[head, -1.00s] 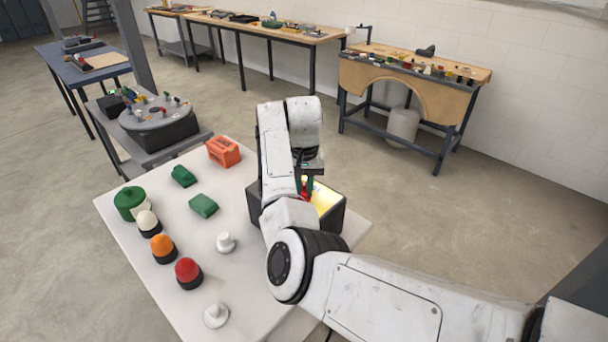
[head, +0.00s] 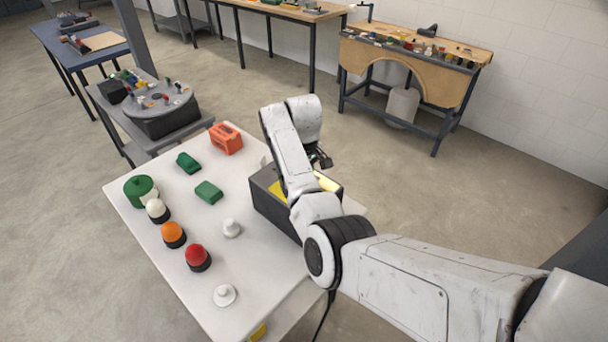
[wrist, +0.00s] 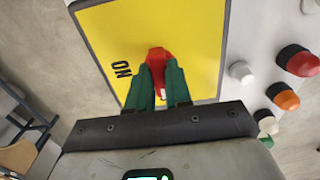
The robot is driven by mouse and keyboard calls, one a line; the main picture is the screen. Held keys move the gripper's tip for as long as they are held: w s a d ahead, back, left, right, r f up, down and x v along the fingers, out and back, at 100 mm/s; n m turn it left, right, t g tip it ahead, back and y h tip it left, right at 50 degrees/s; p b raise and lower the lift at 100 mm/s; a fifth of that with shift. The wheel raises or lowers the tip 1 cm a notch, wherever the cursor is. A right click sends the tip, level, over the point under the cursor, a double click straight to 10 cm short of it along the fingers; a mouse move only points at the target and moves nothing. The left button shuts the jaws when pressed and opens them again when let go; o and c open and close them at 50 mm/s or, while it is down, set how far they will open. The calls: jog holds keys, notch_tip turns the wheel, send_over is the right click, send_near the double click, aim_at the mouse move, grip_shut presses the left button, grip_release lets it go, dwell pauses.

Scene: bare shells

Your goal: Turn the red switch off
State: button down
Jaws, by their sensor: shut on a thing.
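The red switch (wrist: 157,57) stands on a yellow panel (wrist: 110,30) in the wrist view, between the two green fingers of my gripper (wrist: 158,82). The gripper is shut on it. In the head view the panel tops a dark box (head: 264,192) on the white table, and my arm hides the switch and the fingertips.
On the white table (head: 240,270) stand red (head: 197,256), orange (head: 173,234) and white domed lamps, white knobs (head: 224,295), green blocks (head: 208,191) and an orange box (head: 226,138). A turntable bench (head: 160,108) stands behind. Open floor lies right of the table.

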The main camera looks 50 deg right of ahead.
jog(key=shift+n, duration=0.4)
jog(key=c, duration=1)
grip_release()
jog(key=shift+c, duration=0.2)
jog(key=shift+r, duration=0.1)
notch_tip(320, 180, up, 11)
jog(key=shift+f, duration=0.2)
